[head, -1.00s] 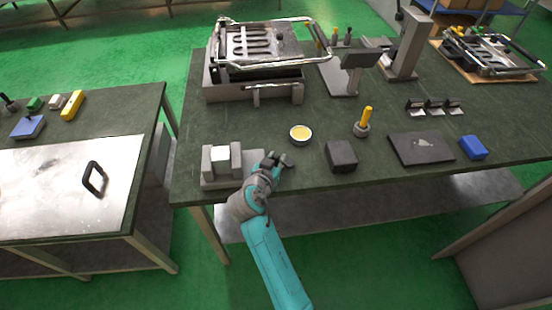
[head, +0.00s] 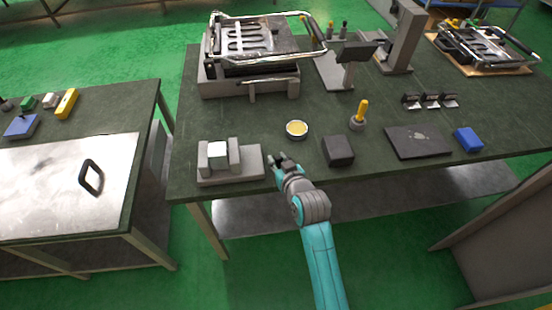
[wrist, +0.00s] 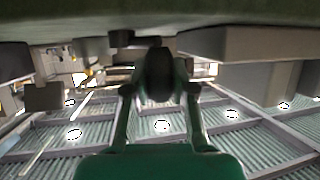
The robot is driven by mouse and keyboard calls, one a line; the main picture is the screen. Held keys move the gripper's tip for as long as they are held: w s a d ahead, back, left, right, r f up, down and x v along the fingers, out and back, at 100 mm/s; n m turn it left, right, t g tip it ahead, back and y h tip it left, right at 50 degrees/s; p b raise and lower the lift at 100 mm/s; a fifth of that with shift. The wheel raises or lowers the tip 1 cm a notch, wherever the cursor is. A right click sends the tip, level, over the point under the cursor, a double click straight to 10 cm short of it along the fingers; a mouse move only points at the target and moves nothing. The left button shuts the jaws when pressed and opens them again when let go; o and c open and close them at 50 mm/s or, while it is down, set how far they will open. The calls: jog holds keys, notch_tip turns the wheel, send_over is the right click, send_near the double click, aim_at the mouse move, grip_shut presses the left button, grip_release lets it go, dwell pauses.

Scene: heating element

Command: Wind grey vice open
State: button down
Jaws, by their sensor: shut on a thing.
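The grey vice (head: 246,167) stands near the front left corner of the green-topped table, with a white block (head: 218,149) between its two upright jaws. The block appears to sit close to both jaws; I cannot tell any small gap. My gripper (head: 276,162) is at the right end of the vice, low over the table's front edge. In the wrist view, which looks upside down, my gripper (wrist: 160,88) is shut on a dark rounded knob (wrist: 159,72), apparently the vice's handle. The handle is too small to make out in the head view.
A dark block (head: 338,150) stands right of my gripper, and a round dish with yellow contents (head: 297,129) lies behind it. A yellow-handled tool (head: 361,112), a dark plate (head: 418,143) and a blue block (head: 468,139) are further right. A large metal machine (head: 253,65) stands behind.

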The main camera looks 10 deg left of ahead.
jog(key=n+g+y, duration=0.1)
jog(key=d+n+g+y, duration=0.1)
jog(key=n+g+y, duration=0.1)
jog(key=n, duration=0.1)
jog(key=shift+s+d+y, duration=0.15)
jog(key=shift+d+y, duration=0.25)
jog(key=shift+d+n+g+y, duration=0.3)
jog(key=shift+n+g+y, duration=0.15)
jog(key=shift+n+g, duration=0.45)
jog(key=shift+d+n+g+y, duration=0.3)
jog(key=shift+n+g+y, duration=0.1)
jog(key=shift+n+g, duration=0.45)
jog(key=shift+d+n+g+y, duration=0.3)
jog(key=shift+n+g+y, duration=0.15)
jog(key=shift+n+g, duration=0.4)
jog(key=c, duration=0.9)
grip_release()
jog(key=shift+c, duration=0.2)
jog(key=v, duration=1.2)
jog(key=shift+f, duration=0.1)
